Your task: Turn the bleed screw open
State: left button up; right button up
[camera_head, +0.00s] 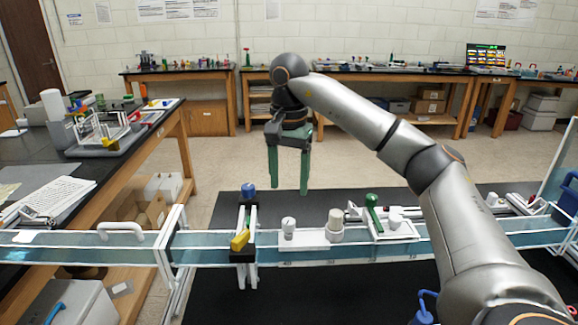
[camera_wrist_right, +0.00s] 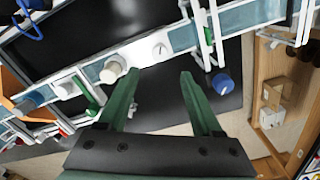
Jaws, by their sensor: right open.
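No label marks the bleed screw, so I cannot tell which fitting it is. On the clear rail stand a white knob with a dark pointer mark (camera_head: 288,226), a larger beige knob (camera_head: 335,224), a green lever (camera_head: 372,208) and another white knob (camera_head: 395,221). The marked white knob (camera_wrist_right: 160,50) and beige knob (camera_wrist_right: 110,72) also show in the right wrist view. My right gripper (camera_head: 289,188) points down with its green fingers apart and empty, above and behind the marked knob in the head view. My left gripper is not in view.
A clamp left of the knobs carries a blue knob (camera_head: 248,190) and a yellow handle (camera_head: 240,240). The clear rail (camera_head: 205,250) runs across the front. A side bench (camera_head: 150,130) stands left, with back benches along the wall. Floor behind the rail is open.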

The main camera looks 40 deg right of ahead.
jog(key=shift+r, duration=1.55)
jog(key=shift+s+f, duration=0.1)
